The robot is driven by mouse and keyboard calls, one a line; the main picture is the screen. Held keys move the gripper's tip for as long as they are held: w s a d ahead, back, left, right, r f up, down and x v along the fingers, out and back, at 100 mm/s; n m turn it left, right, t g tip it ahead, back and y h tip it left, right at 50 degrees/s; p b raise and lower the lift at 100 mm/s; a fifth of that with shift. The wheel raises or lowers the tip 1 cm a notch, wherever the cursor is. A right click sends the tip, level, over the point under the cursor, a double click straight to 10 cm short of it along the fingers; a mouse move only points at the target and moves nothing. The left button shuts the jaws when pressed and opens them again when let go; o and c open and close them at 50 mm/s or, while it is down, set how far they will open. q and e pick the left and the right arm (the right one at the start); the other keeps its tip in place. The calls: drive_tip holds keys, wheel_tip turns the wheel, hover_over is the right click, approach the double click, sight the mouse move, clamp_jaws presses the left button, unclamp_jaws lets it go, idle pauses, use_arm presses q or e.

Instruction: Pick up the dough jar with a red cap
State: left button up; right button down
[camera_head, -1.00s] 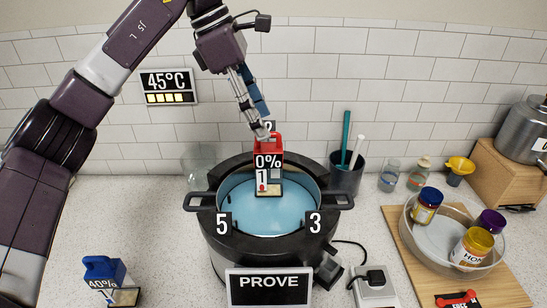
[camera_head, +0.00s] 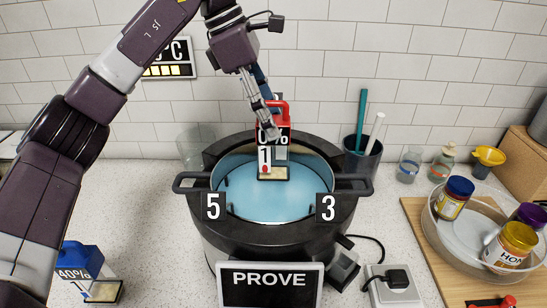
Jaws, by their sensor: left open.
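The dough jar with a red cap (camera_head: 281,112) stands upright at slot 1, at the far side of the round pot of blue water. It carries a 0% label, partly covered by my gripper. My left gripper (camera_head: 264,132) reaches down from above. Its open fingers overlap the left part of the red cap; whether they touch it cannot be told. A second dough jar with a blue cap (camera_head: 80,259), marked 40%, stands on the counter at the lower left. My right gripper is not in view.
The black pot (camera_head: 215,232) has side handles and slots marked 5 and 3. A PROVE sign (camera_head: 270,285) stands in front. A cup with utensils (camera_head: 361,160) is behind right. A glass bowl with jars (camera_head: 437,215) sits on a board at right.

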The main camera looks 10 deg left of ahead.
sight(283, 145)
use_arm(q)
drive_tip(key=shift+x, duration=0.9)
drive_tip(key=p+x, duration=0.2)
drive_tip(key=x, duration=0.3)
drive_tip(key=shift+w+a+f, duration=0.15)
drive_tip(key=shift+f, duration=0.3)
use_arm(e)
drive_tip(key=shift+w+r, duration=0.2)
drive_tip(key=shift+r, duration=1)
use_arm(q)
drive_tip(key=shift+c, duration=0.6)
drive_tip(key=c, duration=1.3)
drive_tip(key=shift+c, duration=0.2)
drive_tip(key=shift+r, duration=0.15)
